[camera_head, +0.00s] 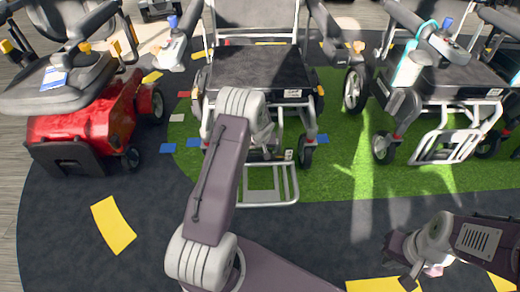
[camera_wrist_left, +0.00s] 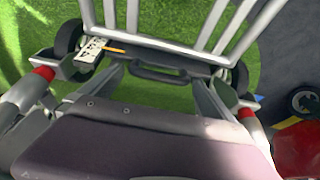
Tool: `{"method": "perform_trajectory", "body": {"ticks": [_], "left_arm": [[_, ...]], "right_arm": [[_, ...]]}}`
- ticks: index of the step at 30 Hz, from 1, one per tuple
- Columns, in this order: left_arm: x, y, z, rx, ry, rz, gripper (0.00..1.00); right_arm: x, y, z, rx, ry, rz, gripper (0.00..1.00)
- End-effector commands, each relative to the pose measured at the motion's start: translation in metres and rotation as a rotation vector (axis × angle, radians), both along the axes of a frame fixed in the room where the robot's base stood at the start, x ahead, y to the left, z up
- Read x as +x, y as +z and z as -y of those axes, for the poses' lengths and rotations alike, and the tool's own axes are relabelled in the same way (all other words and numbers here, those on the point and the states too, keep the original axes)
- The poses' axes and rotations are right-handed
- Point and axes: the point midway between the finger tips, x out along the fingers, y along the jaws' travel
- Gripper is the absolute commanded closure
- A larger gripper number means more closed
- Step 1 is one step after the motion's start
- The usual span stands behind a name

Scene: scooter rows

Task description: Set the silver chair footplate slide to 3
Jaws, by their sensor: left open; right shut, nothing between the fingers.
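The silver chair (camera_head: 260,66) stands in the middle of the head view, with a dark seat and a pale metal frame. Its silver footplate (camera_head: 246,203) is a tubular frame low at the front; its bars also show in the left wrist view (camera_wrist_left: 197,27). A small white scale plate with an orange pointer (camera_wrist_left: 95,48) sits beside it; its marks are too small to read. My left gripper (camera_head: 265,138) is in front of the chair, above the footplate, partly hidden by my arm. In the wrist view it is open (camera_wrist_left: 157,76), near a dark bar (camera_wrist_left: 150,73). My right gripper (camera_head: 408,263) is shut and empty.
A red scooter (camera_head: 85,125) stands at the left. Another wheelchair with white footrests (camera_head: 445,145) stands at the right. Green mat (camera_head: 345,180) lies under the chair, dark floor (camera_head: 80,220) with yellow marks in front. The floor at front left is clear.

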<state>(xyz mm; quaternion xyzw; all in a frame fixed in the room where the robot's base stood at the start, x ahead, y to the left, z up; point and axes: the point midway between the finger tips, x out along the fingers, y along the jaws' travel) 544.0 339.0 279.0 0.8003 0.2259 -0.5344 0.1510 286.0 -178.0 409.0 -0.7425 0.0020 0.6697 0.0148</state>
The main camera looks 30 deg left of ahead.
Motion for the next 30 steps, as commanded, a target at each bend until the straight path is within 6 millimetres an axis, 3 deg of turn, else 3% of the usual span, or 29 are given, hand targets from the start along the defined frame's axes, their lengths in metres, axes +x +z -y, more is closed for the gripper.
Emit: {"method": "perform_trajectory", "body": {"ticks": [12, 30], "left_arm": [[-0.025, 0.076, 0.015, 0.0, 0.0, 0.002, 0.0], [-0.029, 0.084, 0.018, 0.0, 0.0, 0.001, 0.0]], "right_arm": [[0.0, 0.04, 0.0, 0.0, 0.0, 0.0, 1.0], [0.0, 0.042, 0.0, 0.0, 0.0, 0.0, 1.0]]}}
